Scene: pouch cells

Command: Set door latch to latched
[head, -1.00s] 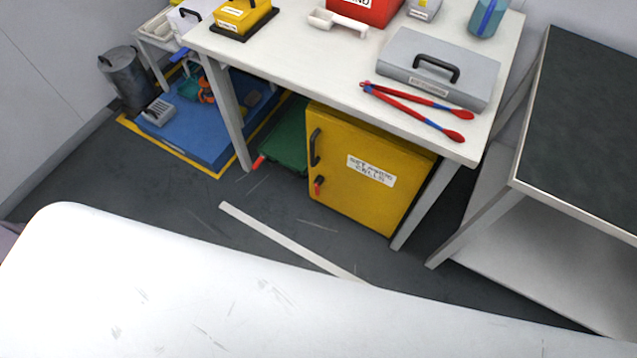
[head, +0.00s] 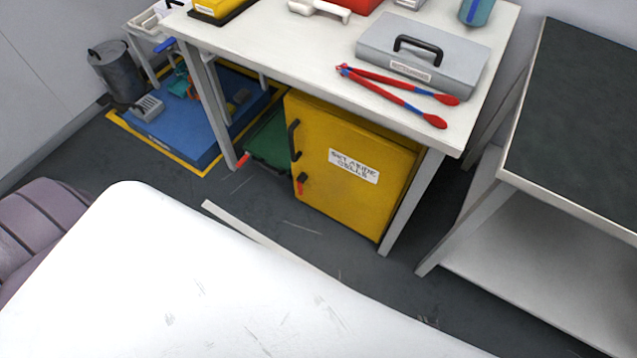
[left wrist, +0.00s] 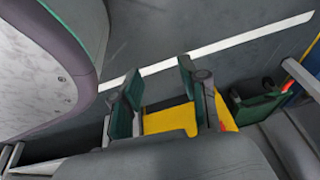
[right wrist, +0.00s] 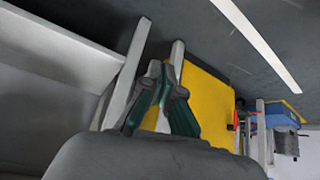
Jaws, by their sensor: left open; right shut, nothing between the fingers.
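The yellow cabinet (head: 335,206) stands under the white table, its door shut with a label on it. A black handle (head: 294,140) is on the door's left side. Below it is the small latch (head: 302,184), dark with a red tip pointing down. Whether it is engaged I cannot tell. Neither gripper shows in the head view. In the left wrist view my left gripper (left wrist: 158,78) is open and empty, with yellow cabinet surface (left wrist: 172,119) behind its fingers. In the right wrist view my right gripper (right wrist: 164,68) is shut and empty, in front of the cabinet (right wrist: 205,98).
The white table (head: 270,62) carries a grey case (head: 430,65) and red-blue tongs (head: 405,98). A green object (head: 268,146) lies left of the cabinet. A dark-topped bench (head: 580,120) stands at right. The floor before the cabinet is clear apart from a white strip (head: 250,234).

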